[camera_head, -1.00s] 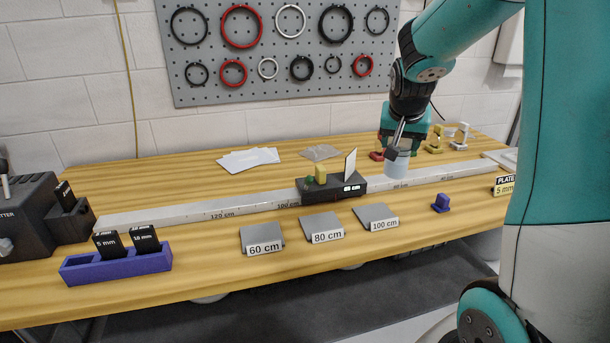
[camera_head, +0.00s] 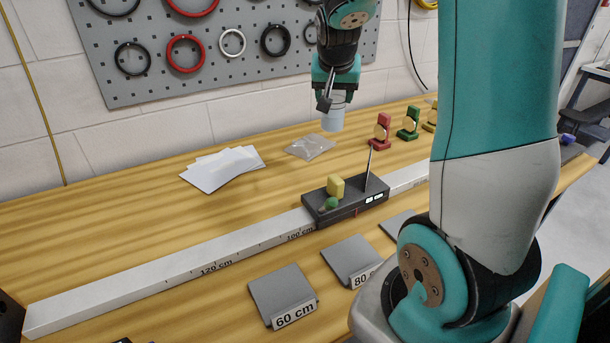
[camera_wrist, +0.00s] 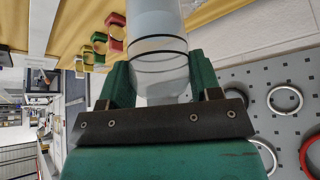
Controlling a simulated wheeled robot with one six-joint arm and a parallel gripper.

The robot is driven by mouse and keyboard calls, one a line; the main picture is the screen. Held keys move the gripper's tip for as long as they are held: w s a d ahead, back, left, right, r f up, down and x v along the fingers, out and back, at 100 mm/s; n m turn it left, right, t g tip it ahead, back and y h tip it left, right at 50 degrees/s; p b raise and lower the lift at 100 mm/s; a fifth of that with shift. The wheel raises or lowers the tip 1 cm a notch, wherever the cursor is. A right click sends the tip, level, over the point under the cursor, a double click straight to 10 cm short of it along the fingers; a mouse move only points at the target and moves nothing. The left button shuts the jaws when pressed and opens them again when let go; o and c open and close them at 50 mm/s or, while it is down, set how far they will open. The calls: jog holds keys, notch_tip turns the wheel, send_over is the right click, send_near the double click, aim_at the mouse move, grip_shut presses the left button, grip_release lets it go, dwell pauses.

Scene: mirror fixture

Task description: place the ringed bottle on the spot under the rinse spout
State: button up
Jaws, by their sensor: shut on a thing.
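My gripper (camera_head: 330,98) is shut on a pale, translucent bottle (camera_head: 335,117) and holds it in the air above the back of the bench. In the wrist view my gripper's green fingers (camera_wrist: 160,78) press on both sides of the bottle (camera_wrist: 158,22). Two dark rings run around the bottle there. The bottle's far end runs out of the top of that view. I see no rinse spout and no spot under one in these views.
A long metal rail (camera_head: 170,273) crosses the wooden bench (camera_head: 130,222) and bears a dark carriage (camera_head: 350,207) with an upright plate. White sheets (camera_head: 222,168), a clear bag (camera_head: 311,146) and a red ringed stand (camera_head: 382,130) lie behind it. Grey plates (camera_head: 280,293) are in front.

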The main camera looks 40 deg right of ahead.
jog(key=shift+w+f, duration=0.2)
jog(key=shift+w, duration=0.15)
notch_tip(320, 180, down, 20)
jog(key=shift+r+p, duration=0.25)
jog(key=shift+p, duration=0.55)
jog(key=shift+f, duration=0.2)
jog(key=o, duration=1)
jog(key=shift+r, duration=0.1)
